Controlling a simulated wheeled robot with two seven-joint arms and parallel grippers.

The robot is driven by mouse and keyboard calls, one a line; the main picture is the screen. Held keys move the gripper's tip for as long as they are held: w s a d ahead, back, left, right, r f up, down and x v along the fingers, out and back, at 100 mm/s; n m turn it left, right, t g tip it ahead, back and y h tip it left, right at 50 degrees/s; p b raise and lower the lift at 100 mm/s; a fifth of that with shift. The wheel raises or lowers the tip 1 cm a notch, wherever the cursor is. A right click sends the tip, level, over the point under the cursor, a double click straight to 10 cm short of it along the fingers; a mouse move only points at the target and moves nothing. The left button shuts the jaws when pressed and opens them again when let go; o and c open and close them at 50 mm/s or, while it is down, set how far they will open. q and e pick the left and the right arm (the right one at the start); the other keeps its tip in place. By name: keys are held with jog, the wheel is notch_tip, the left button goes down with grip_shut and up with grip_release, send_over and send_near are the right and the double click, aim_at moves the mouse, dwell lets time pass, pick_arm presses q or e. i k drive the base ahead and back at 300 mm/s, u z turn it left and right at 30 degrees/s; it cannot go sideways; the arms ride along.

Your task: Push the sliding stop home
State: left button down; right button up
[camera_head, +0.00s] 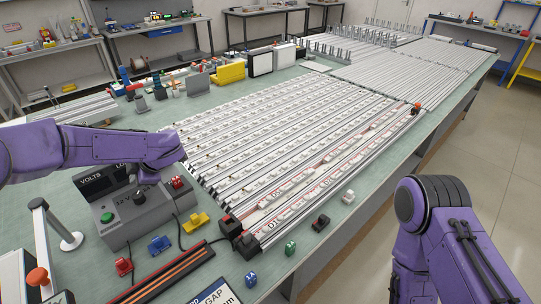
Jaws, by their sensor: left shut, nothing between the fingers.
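My left arm reaches in from the left over a grey control box (155,222) marked VOLTS. Black blocks (230,226) sit at the near end of the long white rails (290,140). A small dark piece with an orange top (416,108) stands at the right edge of the rails. I cannot tell which of these is the sliding stop. My right arm is at lower right, with its gripper out of view.
Small coloured clips, among them a yellow one (196,222) and a blue one (160,245), lie near the box. An orange-knobbed lever (38,280) stands front left. Another black clip (321,222) lies near the green table's (345,215) right edge.

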aim_at(415, 110)
jog(key=z, duration=0.75)
